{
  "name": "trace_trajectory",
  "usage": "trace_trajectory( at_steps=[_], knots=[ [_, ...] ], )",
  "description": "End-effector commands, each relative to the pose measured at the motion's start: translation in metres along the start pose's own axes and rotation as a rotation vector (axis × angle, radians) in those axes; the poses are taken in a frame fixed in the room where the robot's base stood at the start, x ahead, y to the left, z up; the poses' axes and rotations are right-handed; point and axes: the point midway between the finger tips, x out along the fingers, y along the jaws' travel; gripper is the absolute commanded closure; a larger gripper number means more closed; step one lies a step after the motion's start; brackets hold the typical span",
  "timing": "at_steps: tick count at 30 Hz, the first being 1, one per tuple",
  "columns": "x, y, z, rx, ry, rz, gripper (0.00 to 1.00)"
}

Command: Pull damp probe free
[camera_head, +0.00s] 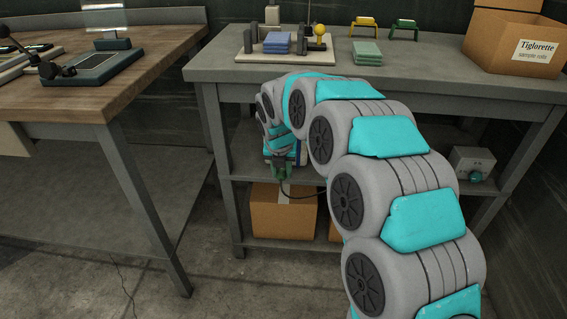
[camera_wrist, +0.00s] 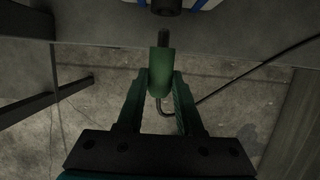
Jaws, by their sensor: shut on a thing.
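The damp probe (camera_wrist: 158,70) has a green body and a dark tip in the wrist view. My gripper (camera_wrist: 159,82) has green fingers on either side of the probe and is shut on it. A black cable loops from the probe's lower end and runs off to the right. A dark round fitting (camera_wrist: 166,6) on a pale and blue thing shows at the top edge; a gap shows between it and the probe's tip. In the head view my gripper (camera_head: 281,172) is small and green, in front of the lower shelf, and the probe is hard to tell from it.
The grey bench (camera_head: 450,78) carries a tray (camera_head: 262,57), blue and green stacks, small stands and an open carton (camera_head: 515,40). Below are a shelf with a grey box with a knob (camera_head: 472,163) and a carton (camera_head: 283,212). A wooden table (camera_head: 100,92) stands left. Floor between is free.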

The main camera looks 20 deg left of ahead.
Motion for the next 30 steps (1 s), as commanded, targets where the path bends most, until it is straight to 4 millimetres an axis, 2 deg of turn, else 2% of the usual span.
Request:
trace_trajectory(
  at_steps=[21,30],
  knots=[
    [-0.014,0.0,-0.044,-0.002,0.0,0.0,1.0],
    [-0.018,0.0,-0.054,0.001,-0.004,0.002,1.0]
  ],
)
